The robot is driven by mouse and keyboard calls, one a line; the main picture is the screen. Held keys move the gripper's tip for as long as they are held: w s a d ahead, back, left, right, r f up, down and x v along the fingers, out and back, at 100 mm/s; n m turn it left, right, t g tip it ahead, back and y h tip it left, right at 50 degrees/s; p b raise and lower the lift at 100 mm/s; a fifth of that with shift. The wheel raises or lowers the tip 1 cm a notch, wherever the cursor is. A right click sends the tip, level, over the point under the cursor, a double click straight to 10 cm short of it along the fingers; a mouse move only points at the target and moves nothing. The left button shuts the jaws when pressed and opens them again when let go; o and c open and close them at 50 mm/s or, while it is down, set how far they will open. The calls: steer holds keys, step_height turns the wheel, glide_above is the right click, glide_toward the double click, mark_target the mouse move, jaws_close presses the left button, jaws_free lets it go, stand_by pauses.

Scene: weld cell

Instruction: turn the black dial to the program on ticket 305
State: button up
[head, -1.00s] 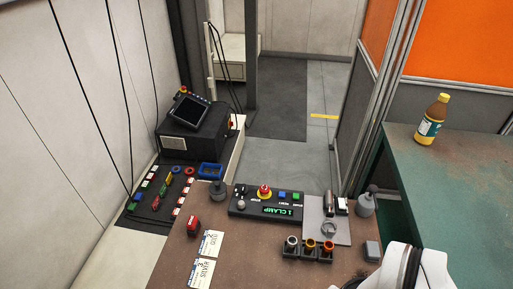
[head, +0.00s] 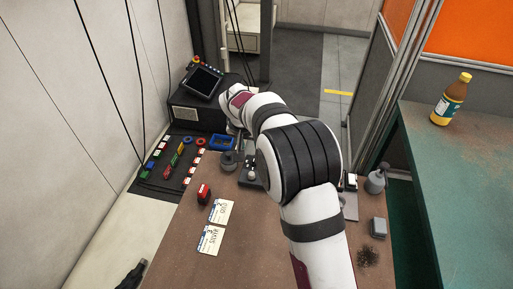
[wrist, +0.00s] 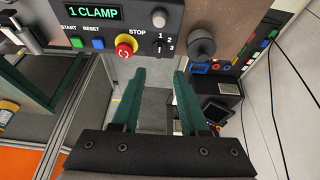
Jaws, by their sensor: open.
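The black dial (wrist: 158,43) sits on the dark control panel in the wrist view, beside the numbers 1, 2 and 3. It is small, and I cannot surely tell where it points. The display (wrist: 93,12) reads "1 CLAMP". My gripper (wrist: 158,76) is open and empty, its teal fingers apart, with the dial just past the fingertips in the picture. In the head view my arm hides the gripper and most of the panel (head: 252,184). Two white tickets, an upper one (head: 222,211) and a lower one (head: 210,240), lie on the brown table; their writing is too small to read surely.
A red stop button (wrist: 125,46), a silver knob (wrist: 159,18), a blue reset button (wrist: 98,43) and a green start button (wrist: 77,42) share the panel. A dark round knob (wrist: 201,46) stands beside it. A bottle (head: 450,99) stands on the green bench at right.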

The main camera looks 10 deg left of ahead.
steer(key=x, duration=1)
steer(key=shift+w+f, duration=0.1)
steer(key=shift+f, duration=0.2)
jaws_close()
